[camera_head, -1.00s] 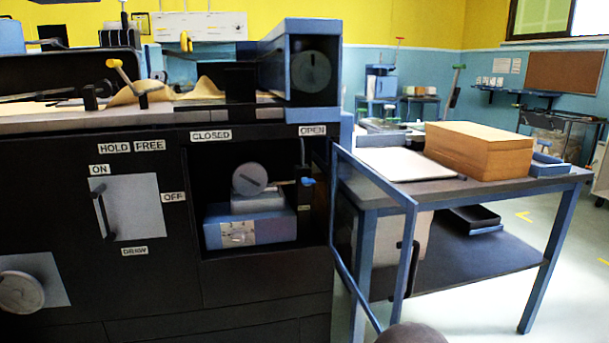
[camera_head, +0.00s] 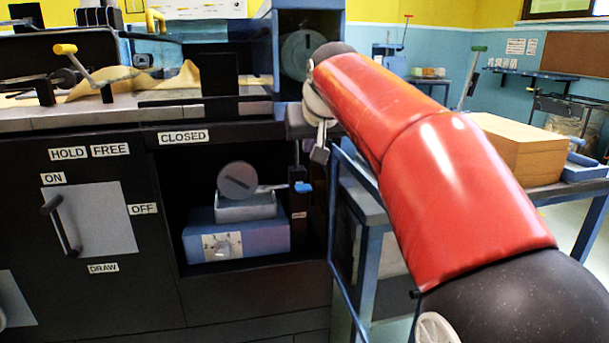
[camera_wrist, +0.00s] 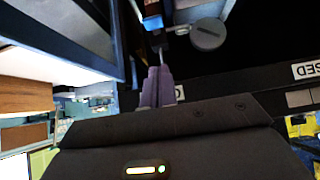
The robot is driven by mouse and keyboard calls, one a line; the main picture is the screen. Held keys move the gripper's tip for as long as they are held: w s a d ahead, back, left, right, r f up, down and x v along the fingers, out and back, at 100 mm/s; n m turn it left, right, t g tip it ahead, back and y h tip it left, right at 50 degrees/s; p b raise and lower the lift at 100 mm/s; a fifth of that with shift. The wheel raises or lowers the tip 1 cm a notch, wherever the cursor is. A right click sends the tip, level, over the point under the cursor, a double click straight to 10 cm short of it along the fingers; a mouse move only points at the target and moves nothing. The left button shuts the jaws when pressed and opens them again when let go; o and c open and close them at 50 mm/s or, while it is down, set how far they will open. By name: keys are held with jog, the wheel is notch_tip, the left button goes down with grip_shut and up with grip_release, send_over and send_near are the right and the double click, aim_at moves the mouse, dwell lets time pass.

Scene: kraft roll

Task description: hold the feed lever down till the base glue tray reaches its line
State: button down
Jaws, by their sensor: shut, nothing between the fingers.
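A dark upright piece with a blue tip (camera_head: 303,187) stands at the right of the open bay and looks like the feed lever. Left of it is a blue box (camera_head: 262,238) with a grey tray-like part (camera_head: 246,208) and a round grey disc (camera_head: 238,180), perhaps the glue unit; no fill line can be made out. My gripper (camera_head: 319,155) is shut and empty, above and slightly right of the blue tip, apart from it in the picture. In the wrist view my closed fingers (camera_wrist: 158,88) point toward the bay, where the disc (camera_wrist: 208,36) shows.
Left of the bay is a panel with a black handle (camera_head: 60,225), labelled ON, OFF and DRAW.

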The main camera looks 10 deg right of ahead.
send_over(300, 186)
jog(key=s, duration=0.3)
notch_tip(300, 186, down, 7)
jog(key=shift+w+f+b, duration=0.15)
jog(key=shift+f+b, duration=0.25)
jog(key=shift+f, duration=1.65)
jog(key=shift+f, duration=0.1)
